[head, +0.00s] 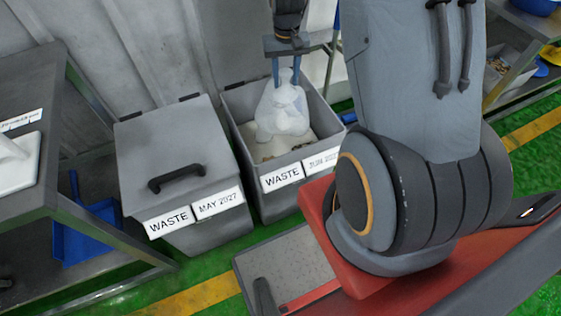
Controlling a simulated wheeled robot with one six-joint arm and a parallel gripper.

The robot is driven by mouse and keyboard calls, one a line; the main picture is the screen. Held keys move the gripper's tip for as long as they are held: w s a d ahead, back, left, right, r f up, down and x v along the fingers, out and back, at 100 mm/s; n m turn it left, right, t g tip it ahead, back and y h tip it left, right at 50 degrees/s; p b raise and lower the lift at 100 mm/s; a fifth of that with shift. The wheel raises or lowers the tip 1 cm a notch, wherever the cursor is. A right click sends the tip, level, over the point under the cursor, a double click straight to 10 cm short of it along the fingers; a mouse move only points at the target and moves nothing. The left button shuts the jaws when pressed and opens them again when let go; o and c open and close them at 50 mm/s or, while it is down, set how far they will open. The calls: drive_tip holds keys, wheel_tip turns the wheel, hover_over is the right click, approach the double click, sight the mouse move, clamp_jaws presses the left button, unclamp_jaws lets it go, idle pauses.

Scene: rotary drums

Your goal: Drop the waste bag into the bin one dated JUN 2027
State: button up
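The waste bag (282,110) is white, translucent and knotted at the top. It hangs over the open mouth of the right bin (258,205), labelled WASTE and JUN 2027, with the label's end partly hidden by my arm. My gripper (286,78) points down, its two blue fingers closed about the top of the bag. Some brownish litter shows inside this bin below the bag. I cannot tell whether the bag touches the contents. The left bin (168,150), labelled WASTE and MAY 2027, has its grey lid shut, with a black handle.
A grey metal table (60,185) stands at the left, with a blue dustpan (85,240) beneath it. A wall (150,45) rises behind the bins. Shelving (520,70) is at the upper right. Green floor with a yellow stripe (195,296) lies in front.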

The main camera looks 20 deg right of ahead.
drive_tip(key=o, duration=0.4)
drive_tip(key=shift+c, duration=0.2)
drive_tip(key=shift+r+b, duration=0.45)
drive_tip(key=shift+r, duration=3.5)
